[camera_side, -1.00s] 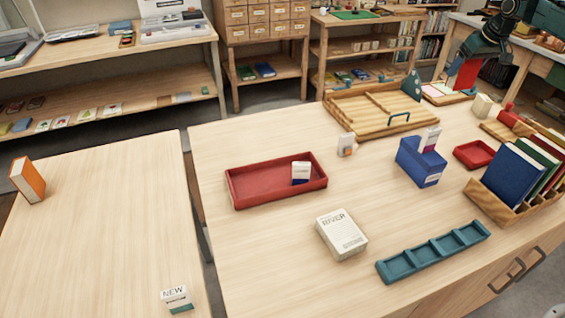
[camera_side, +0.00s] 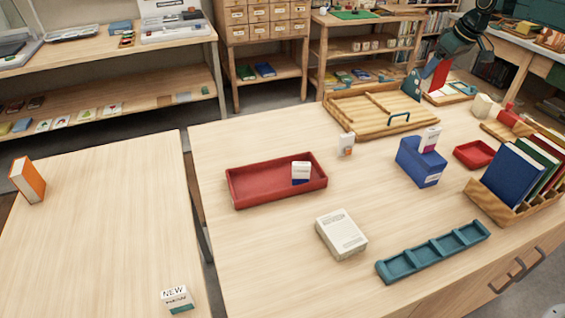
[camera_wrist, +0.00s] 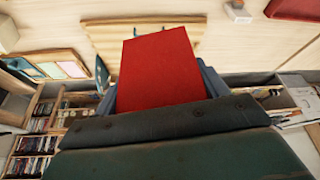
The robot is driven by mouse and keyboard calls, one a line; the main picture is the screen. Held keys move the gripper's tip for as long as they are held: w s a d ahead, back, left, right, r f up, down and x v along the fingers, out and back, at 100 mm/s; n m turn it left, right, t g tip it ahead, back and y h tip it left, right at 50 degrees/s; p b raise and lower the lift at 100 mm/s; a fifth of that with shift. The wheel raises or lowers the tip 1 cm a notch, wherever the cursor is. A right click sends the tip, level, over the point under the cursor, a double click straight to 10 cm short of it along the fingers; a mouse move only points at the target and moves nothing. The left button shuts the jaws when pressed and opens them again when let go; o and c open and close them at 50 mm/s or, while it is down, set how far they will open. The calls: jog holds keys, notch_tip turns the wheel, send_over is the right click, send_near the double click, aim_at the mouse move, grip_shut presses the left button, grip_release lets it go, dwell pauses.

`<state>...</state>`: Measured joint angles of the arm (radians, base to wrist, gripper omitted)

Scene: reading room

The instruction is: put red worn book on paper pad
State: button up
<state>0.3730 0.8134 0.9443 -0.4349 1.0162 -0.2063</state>
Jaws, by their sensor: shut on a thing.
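My gripper (camera_side: 436,68) is at the far back right, above the back edge of the main table, shut on the red book (camera_side: 441,76). In the wrist view the red book (camera_wrist: 160,68) fills the middle as a plain red cover, with parts of my gripper at its sides; wear cannot be made out. A thick off-white block with print on top (camera_side: 341,234) lies flat at the table's front middle, well away from my gripper. I cannot tell for sure whether it is the paper pad.
A wooden tray (camera_side: 340,122) lies near my gripper, with a tray of coloured sheets (camera_side: 462,91) beside it. A red tray (camera_side: 245,198), a blue holder (camera_side: 410,172), a teal divided tray (camera_side: 398,272) and a wooden book rack (camera_side: 484,203) stand farther forward.

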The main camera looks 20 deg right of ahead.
jog(key=s+a+r+n+y, duration=0.1)
jog(key=s+a+n+y, duration=0.2)
jog(key=a, duration=1)
jog(key=n+g, duration=0.4)
jog(key=n, duration=0.8)
send_over(342, 229)
jog(key=shift+y, duration=0.3)
jog(key=shift+f, duration=9.2)
jog(key=shift+f, duration=0.15)
jog(key=o, duration=1.1)
jog(key=shift+c, duration=0.2)
